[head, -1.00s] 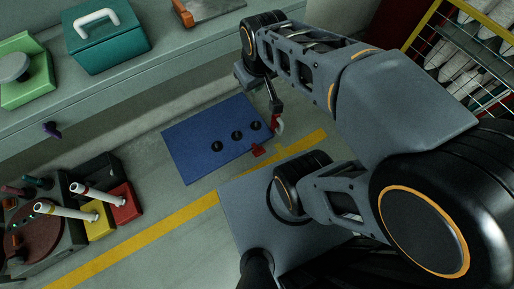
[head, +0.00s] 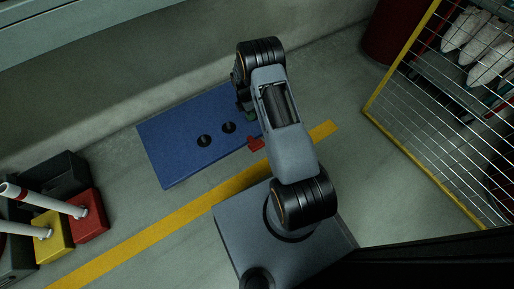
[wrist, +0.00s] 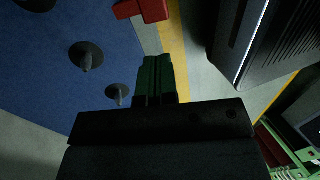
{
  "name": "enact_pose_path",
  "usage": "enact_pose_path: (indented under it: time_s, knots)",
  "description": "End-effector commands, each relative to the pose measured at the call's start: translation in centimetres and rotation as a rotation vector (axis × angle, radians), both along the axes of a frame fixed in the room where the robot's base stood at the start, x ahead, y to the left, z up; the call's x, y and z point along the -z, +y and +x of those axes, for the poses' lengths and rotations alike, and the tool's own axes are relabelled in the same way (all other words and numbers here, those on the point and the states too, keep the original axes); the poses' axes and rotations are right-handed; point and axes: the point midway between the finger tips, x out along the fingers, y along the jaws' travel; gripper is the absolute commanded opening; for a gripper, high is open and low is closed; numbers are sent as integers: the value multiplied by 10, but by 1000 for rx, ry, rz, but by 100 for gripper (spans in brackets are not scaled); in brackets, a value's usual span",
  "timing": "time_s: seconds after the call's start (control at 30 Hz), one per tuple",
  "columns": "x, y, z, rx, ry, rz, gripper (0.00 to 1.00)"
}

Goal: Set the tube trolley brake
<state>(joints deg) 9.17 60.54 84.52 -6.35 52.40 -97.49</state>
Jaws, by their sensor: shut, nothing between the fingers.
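The tube trolley shows as a low blue deck (head: 172,155) with black pegs on the floor. A red pedal-like part (head: 256,144), apparently the brake, sticks out at its near right edge. In the wrist view a red part (wrist: 127,9) shows at the top, with a darker red piece beside it, at the edge of the blue deck (wrist: 40,75). My gripper (wrist: 154,60) has its green fingers together and empty, just below the red parts in that picture. In the head view my arm hides most of the gripper (head: 249,114); whether it touches the red part cannot be told.
A yellow floor line (head: 165,226) runs past the trolley's near side. A yellow-framed mesh cage (head: 420,165) stands at right. Red (head: 90,215) and yellow (head: 52,240) blocks with white tubes stand at lower left. The floor between cage and trolley is clear.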

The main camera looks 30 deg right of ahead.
Motion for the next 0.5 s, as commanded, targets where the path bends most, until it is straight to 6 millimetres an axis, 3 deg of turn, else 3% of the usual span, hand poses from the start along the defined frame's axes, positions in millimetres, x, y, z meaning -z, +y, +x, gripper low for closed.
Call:
enact_pose_path:
  time_s: [0.03,0.5]
  knots:
    - [18,-1,-2,-20,11,8,0]
    - [95,-5,-24,-59,30,22,0]
